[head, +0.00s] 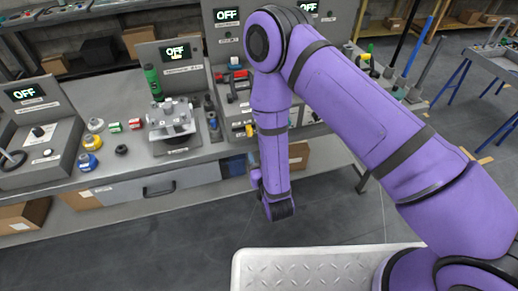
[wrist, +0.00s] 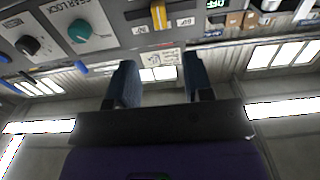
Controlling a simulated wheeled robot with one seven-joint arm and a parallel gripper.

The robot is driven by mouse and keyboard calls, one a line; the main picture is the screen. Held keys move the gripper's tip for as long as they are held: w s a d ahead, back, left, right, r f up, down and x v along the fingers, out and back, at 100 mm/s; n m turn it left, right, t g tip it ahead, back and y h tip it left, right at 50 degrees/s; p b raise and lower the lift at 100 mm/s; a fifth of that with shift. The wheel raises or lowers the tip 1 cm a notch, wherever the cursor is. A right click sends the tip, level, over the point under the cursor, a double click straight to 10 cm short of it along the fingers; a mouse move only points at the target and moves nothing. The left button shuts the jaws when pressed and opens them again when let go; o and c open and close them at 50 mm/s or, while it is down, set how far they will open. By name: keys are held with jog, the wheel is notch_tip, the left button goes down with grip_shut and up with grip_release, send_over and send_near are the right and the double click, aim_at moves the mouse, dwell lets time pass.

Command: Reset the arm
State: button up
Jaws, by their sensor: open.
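My gripper (wrist: 158,78) shows in the wrist view with its two dark blue fingers well apart and nothing between them. In the head view my purple arm reaches up, bends at the top and hangs down in front of the bench; its lower end is over the open floor, and the fingers cannot be made out clearly there. The wrist view looks past the fingers to a grey panel with a teal knob (wrist: 80,33), a dark knob (wrist: 28,45) and a yellow lever (wrist: 158,14).
A grey workbench (head: 110,172) runs across the head view. It carries a grey metal fixture (head: 172,122), a green bottle (head: 153,80), small coloured parts and panels reading OFF. A pale textured tray (head: 310,270) is at the front. Clear floor lies between.

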jog(key=w+d+r+m+g+h, duration=0.15)
jog(key=w+d+r, duration=0.3)
jog(key=r, duration=0.75)
jog(key=w+d+r+g, duration=0.3)
jog(key=w+r, duration=0.3)
jog(key=r, duration=0.6)
jog(key=s+d+r+g+h, duration=0.2)
jog(key=s+d+r+g, duration=0.2)
jog(key=s+d+r, duration=1.1)
jog(key=s+d+r+m+g, duration=0.1)
jog(key=s+d+r+g, duration=0.1)
jog(key=s, duration=0.7)
jog(key=s+d+r+g+h, duration=0.1)
jog(key=s+d+r, duration=0.2)
jog(key=s, duration=0.6)
jog(key=shift+d+r+m+g, duration=0.35)
jog(key=shift+d+r, duration=0.05)
jog(key=shift+d, duration=0.85)
